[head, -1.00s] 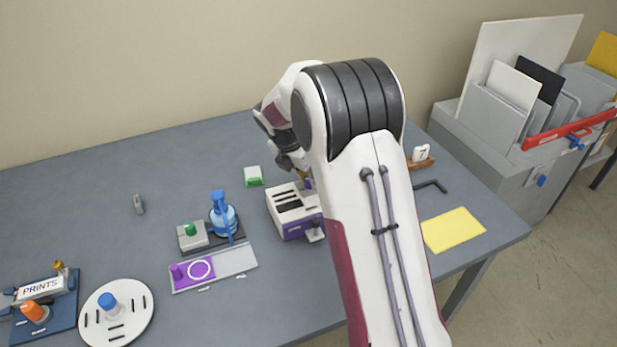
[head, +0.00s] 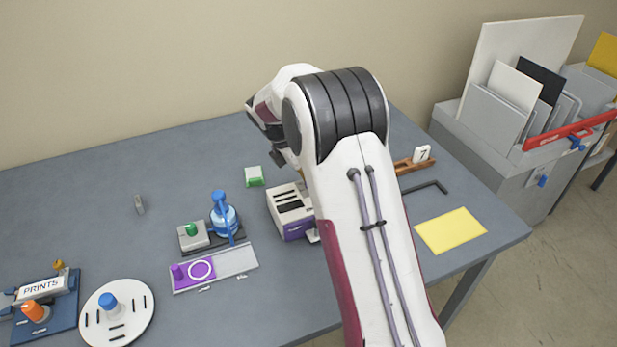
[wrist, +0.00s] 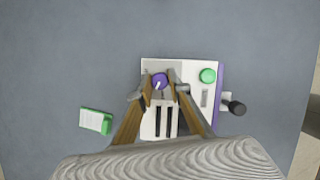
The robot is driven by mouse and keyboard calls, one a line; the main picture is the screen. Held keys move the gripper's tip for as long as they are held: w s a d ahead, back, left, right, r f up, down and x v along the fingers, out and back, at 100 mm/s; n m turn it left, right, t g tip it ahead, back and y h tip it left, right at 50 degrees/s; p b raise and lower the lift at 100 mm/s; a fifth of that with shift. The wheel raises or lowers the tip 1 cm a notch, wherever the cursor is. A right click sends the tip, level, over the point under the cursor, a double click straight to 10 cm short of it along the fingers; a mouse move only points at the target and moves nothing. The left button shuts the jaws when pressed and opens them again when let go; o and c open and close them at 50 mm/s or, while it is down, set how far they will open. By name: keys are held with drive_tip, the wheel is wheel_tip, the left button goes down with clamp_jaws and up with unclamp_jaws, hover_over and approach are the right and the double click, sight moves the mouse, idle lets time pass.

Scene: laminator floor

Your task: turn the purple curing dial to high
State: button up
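The purple curing dial (wrist: 160,81) is a round knob with a pale pointer mark, on top of a white and purple machine near its upper left corner in the wrist view. In the head view the machine (head: 284,203) stands mid-table and my arm hides the dial. My gripper (wrist: 160,87) is over the machine, with one brown finger on each side of the dial. The fingers look parted and empty. Whether they touch the dial's sides is not clear. The scale marks around the dial cannot be read.
The machine also has slots, a green button (wrist: 208,76) and a black lever knob (wrist: 237,108) on its side. A green and white block (head: 254,176) lies nearby. A yellow sheet (head: 451,231) lies right.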

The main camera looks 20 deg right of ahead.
drive_tip(key=o, duration=0.4)
drive_tip(key=shift+n, duration=0.4)
